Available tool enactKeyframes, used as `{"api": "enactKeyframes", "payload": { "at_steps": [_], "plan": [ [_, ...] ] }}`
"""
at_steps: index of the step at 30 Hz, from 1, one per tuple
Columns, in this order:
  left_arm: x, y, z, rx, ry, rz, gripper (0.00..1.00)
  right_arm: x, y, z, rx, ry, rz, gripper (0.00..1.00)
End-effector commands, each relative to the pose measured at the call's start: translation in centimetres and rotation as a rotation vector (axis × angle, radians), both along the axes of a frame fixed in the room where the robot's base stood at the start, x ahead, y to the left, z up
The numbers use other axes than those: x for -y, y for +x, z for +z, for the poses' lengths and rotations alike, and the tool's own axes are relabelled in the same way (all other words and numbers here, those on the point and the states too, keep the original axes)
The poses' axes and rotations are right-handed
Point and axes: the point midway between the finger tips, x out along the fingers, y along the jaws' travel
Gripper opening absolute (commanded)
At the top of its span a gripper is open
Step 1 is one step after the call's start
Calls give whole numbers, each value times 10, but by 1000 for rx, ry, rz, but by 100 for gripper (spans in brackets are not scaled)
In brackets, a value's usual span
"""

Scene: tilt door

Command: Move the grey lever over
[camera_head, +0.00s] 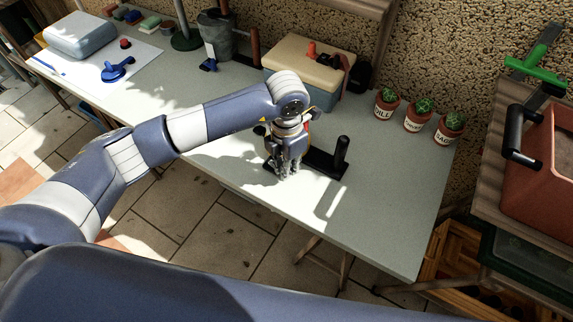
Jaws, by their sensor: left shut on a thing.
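My left gripper (286,168) points down over the pale grey workbench (225,175), at the left part of a dark bracket (325,164) lying on the bench. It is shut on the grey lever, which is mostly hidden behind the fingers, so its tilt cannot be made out. A black upright post (341,151) stands at the bracket's right end, a short way right of the gripper. My right gripper is not in view.
A cream-topped toolbox (303,68) stands behind the gripper. Several potted cacti (419,113) line the back right edge. Blue tool (117,69) and grey-blue case (80,37) lie far left. The bench front right is clear.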

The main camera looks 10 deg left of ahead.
Motion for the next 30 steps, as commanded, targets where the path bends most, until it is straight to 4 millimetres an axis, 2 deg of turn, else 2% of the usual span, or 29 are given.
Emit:
{"api": "enactKeyframes", "payload": {
  "at_steps": [3,4,6,7,16,20,23,30],
  "plan": [
    [0,1,1,1,0,0,0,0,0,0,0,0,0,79],
    [0,1,1,1,0,0,15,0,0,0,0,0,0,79],
    [0,1,0,2,-1,0,31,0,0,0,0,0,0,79],
    [0,1,0,1,0,0,34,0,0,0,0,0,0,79],
    [0,0,0,1,0,-1,34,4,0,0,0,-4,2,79],
    [0,1,9,4,-2,-1,34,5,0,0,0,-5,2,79],
    [0,2,24,6,-1,-1,34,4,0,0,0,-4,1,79],
    [0,2,76,6,-1,-2,34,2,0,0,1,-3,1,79]
  ]
}}
